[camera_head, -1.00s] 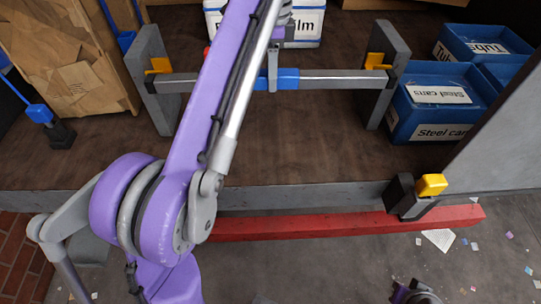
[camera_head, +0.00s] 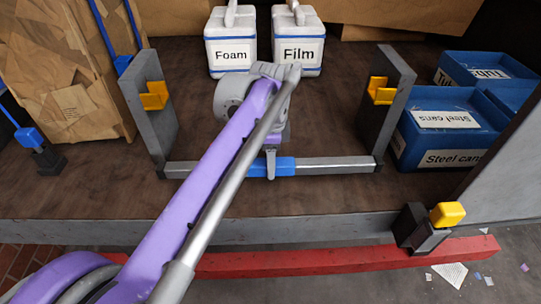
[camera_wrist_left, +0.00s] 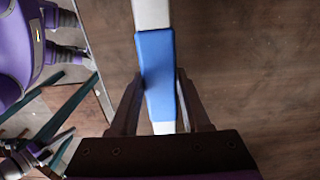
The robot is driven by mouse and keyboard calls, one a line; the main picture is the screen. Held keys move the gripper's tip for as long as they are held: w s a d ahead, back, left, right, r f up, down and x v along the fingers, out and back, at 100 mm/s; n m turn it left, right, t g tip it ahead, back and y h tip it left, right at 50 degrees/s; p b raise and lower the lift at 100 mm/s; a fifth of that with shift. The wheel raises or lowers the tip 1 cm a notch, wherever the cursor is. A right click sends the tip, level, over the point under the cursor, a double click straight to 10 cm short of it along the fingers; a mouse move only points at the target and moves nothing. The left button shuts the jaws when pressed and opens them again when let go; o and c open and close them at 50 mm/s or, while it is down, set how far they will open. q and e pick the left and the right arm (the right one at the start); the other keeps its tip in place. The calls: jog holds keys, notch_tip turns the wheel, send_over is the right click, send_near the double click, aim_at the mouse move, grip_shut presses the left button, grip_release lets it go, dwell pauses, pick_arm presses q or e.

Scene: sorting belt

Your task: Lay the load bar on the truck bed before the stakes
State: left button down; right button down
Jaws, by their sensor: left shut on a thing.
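The load bar (camera_head: 325,164) is a pale grey bar with a blue middle and dark ends. It lies level across the picture, low at the feet of the two grey stakes, left (camera_head: 157,110) and right (camera_head: 391,100). Each stake has a yellow hook, and both hooks are empty. My left gripper (camera_head: 271,165) is shut on the bar's blue middle, which also shows between its fingers in the left wrist view (camera_wrist_left: 156,75). I cannot tell whether the bar touches the truck bed (camera_head: 300,195). Purple parts at the wrist view's left edge may be my right arm; its jaws are unclear.
White tubs marked Foam (camera_head: 231,55) and Film (camera_head: 299,52) stand behind. Blue bins (camera_head: 440,142) stand right, a cardboard stack (camera_head: 70,75) left. A black post with a yellow cap (camera_head: 447,214) stands at the front edge above a red beam (camera_head: 330,262).

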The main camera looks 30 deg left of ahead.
pick_arm(q)
jog(key=shift+f, duration=1.7)
jog(key=c, duration=0.8)
grip_release()
jog(key=shift+f, duration=0.2)
jog(key=o, duration=0.4)
jog(key=shift+o, duration=0.2)
notch_tip(320, 180, up, 12)
jog(key=shift+r+p, duration=0.2)
jog(key=shift+p, duration=0.4)
